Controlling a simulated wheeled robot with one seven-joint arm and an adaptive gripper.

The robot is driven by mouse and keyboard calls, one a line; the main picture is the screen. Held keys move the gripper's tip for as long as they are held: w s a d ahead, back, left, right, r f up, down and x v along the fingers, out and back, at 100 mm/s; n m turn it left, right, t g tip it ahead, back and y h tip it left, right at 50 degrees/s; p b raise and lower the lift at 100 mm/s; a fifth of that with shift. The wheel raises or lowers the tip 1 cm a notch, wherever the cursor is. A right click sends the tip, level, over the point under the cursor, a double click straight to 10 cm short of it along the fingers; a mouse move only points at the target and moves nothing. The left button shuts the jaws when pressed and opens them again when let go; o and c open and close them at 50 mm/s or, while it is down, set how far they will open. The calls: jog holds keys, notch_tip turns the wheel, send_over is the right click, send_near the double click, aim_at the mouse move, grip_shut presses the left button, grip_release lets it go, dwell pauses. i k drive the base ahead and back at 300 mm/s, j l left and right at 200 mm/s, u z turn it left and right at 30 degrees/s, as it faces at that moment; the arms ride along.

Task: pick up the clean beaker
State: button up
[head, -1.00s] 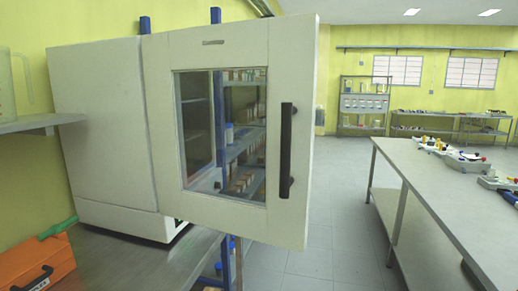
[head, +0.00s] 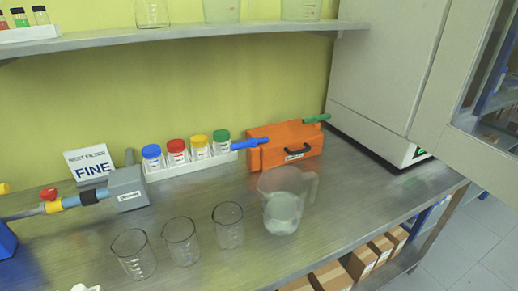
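Three clear glass beakers stand upright in a row on the metal bench: a left one (head: 133,256), a middle one (head: 182,242) and a right one (head: 228,226). All three look empty, and I cannot tell any difference in cleanness between them. A larger clear pitcher with a handle (head: 285,210) stands to their right with cloudy pale contents low in it. More glassware stands on the shelf above: a clear beaker (head: 152,13) and two greenish vessels (head: 221,10) (head: 301,9), cut off at the top.
Behind the beakers are a rack of jars with coloured lids (head: 190,167), an orange case (head: 285,148), a FINE sign (head: 90,163) and a grey device (head: 128,188). A white cabinet (head: 385,70) stands at right, its door open. Bare bench lies in front of the pitcher.

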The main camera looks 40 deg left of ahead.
aim_at(132, 248)
jog(key=u, duration=1.9)
jog(key=i+u, duration=0.1)
jog(key=u, duration=0.25)
jog(key=i+l+u, duration=0.1)
jog(key=u, duration=0.3)
